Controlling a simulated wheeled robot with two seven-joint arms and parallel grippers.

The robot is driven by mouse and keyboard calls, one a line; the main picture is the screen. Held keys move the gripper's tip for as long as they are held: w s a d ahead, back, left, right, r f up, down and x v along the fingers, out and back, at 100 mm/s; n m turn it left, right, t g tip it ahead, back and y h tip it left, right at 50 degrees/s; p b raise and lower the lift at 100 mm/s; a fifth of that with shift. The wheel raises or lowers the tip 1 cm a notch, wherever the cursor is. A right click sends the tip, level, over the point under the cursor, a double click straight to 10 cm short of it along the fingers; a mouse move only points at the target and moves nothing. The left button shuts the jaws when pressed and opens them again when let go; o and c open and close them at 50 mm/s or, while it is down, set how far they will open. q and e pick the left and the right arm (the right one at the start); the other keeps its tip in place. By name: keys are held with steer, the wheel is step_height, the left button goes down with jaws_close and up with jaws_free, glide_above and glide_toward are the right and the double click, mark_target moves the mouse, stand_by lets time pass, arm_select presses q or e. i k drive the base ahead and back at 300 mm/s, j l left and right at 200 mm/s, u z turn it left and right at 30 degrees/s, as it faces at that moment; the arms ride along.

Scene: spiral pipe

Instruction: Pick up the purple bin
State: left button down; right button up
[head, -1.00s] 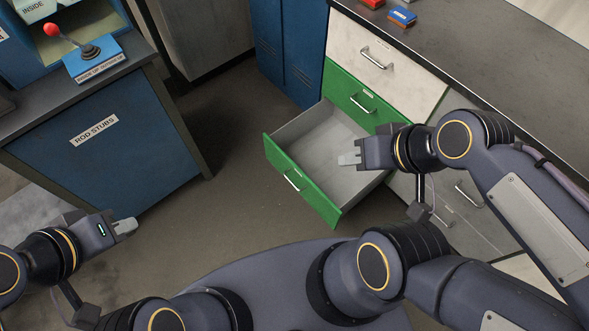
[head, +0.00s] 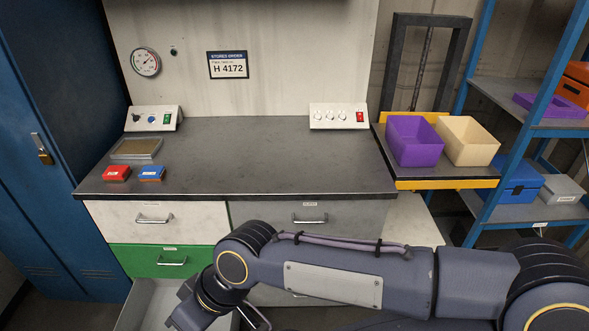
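The purple bin (head: 414,150) is an open-topped box. It stands on a yellow-edged platform (head: 447,184) to the right of the workbench, beside a cream bin (head: 467,146). My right arm reaches across the lower part of the head view from the right. My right gripper (head: 180,317) is at the lower left, over the open drawer and well away from the purple bin. Its fingers are too unclear to tell whether they are open or shut. My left gripper is out of view.
The workbench (head: 250,165) holds a red box (head: 117,173), a blue box (head: 151,173) and a tray (head: 137,149). A drawer (head: 150,303) stands open below. A blue shelf rack at right holds a shallow purple tray (head: 551,106), a blue case (head: 518,182) and a grey box (head: 562,188).

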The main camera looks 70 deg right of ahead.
mark_target(414, 142)
steer(key=z, duration=3.1)
steer(key=u, duration=0.35)
steer(key=i+l+u, duration=0.15)
steer(key=u, duration=0.25)
steer(key=i+l+u, duration=0.2)
steer(key=u, duration=0.15)
steer(key=i+l+u, duration=0.15)
steer(key=l+u, duration=0.25)
steer(key=i+l, duration=0.15)
steer(key=l, duration=0.2)
steer(key=i+l+u, duration=0.1)
steer(key=l, duration=0.2)
steer(key=i+l+u, duration=0.1)
steer(key=l, duration=0.25)
steer(key=i+l, duration=0.15)
steer(key=l, duration=0.2)
steer(key=i+l+u, duration=0.1)
steer(key=l, duration=0.25)
